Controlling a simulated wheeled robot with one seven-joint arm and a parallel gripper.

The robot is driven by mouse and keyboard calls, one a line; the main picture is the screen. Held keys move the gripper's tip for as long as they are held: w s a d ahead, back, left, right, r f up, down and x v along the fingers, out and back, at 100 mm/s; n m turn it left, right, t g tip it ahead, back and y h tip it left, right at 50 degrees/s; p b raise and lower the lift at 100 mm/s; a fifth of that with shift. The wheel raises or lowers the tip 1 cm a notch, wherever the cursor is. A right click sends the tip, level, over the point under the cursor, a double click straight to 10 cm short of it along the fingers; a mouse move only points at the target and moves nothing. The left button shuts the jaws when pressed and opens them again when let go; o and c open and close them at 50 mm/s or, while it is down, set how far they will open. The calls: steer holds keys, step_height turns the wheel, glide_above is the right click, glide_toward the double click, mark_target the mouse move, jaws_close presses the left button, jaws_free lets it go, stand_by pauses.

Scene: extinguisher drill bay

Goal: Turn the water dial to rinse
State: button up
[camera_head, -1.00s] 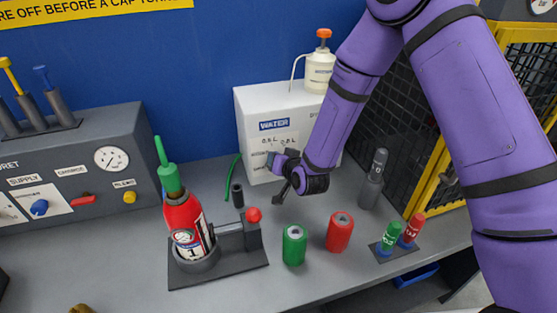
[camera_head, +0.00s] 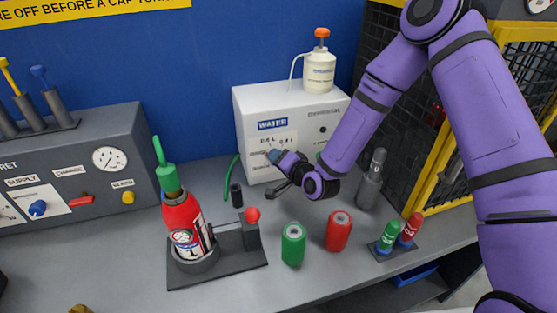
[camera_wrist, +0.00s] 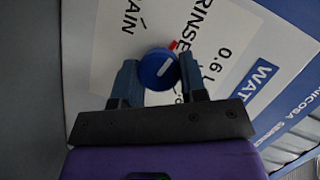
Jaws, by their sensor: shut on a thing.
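The water dial (camera_wrist: 158,68) is a round blue knob with a white line on the white label of the WATER box. In the wrist view it sits between the two fingers of my gripper (camera_wrist: 159,78), which is shut on it. The line slants up and right, and a small red mark shows at the dial's upper right edge. In the head view my gripper (camera_head: 275,157) meets the front of the white WATER box (camera_head: 250,110), and the dial is mostly covered.
A red extinguisher (camera_head: 183,218) stands in a holder on the bench left of my arm. A green can (camera_head: 293,245) and a red can (camera_head: 338,232) stand in front. A grey cylinder (camera_head: 371,182) is right of my wrist. A pump bottle (camera_head: 319,72) tops the box.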

stand_by(0.4)
steer(key=o, duration=0.9)
